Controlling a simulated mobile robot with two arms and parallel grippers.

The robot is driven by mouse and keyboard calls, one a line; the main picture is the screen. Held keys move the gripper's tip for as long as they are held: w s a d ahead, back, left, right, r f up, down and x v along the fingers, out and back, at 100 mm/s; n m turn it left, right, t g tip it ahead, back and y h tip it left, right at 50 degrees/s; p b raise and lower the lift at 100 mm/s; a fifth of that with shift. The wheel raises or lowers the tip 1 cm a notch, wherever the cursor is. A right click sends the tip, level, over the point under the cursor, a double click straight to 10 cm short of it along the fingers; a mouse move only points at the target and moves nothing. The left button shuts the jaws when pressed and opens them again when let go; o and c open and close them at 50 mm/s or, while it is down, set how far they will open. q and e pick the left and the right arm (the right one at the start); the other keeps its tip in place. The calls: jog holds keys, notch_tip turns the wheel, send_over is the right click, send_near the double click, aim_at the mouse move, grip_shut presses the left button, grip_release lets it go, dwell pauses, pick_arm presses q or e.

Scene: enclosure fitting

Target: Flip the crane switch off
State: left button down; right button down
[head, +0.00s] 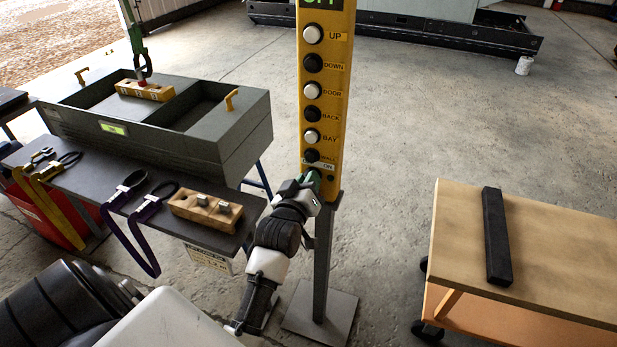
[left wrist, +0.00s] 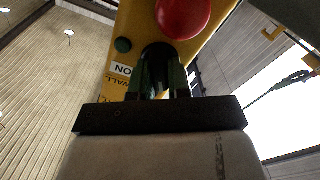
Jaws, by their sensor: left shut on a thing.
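The yellow crane control panel (head: 342,105) stands upright on a post, with white and black buttons labelled UP, DOWN, DOOR, BACK, BAY and WALL. A white ON label (head: 327,167) sits low on it; this label also shows upside down in the left wrist view (left wrist: 122,69). My left gripper (head: 312,178) is at the panel's lower end. In the left wrist view its fingers (left wrist: 164,80) are shut on the dark switch (left wrist: 157,50) beside the ON label. The gripper hides the switch in the head view. My right gripper is not in view.
A grey bench (head: 120,185) with straps and a wooden block (head: 205,211) is left of the panel. A wooden cart (head: 560,240) with a black bar stands right.

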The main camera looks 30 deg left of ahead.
pick_arm(q)
jog(key=c, duration=1.1)
grip_release()
jog(key=shift+b+v, duration=1.1)
jog(key=shift+v, duration=4.3)
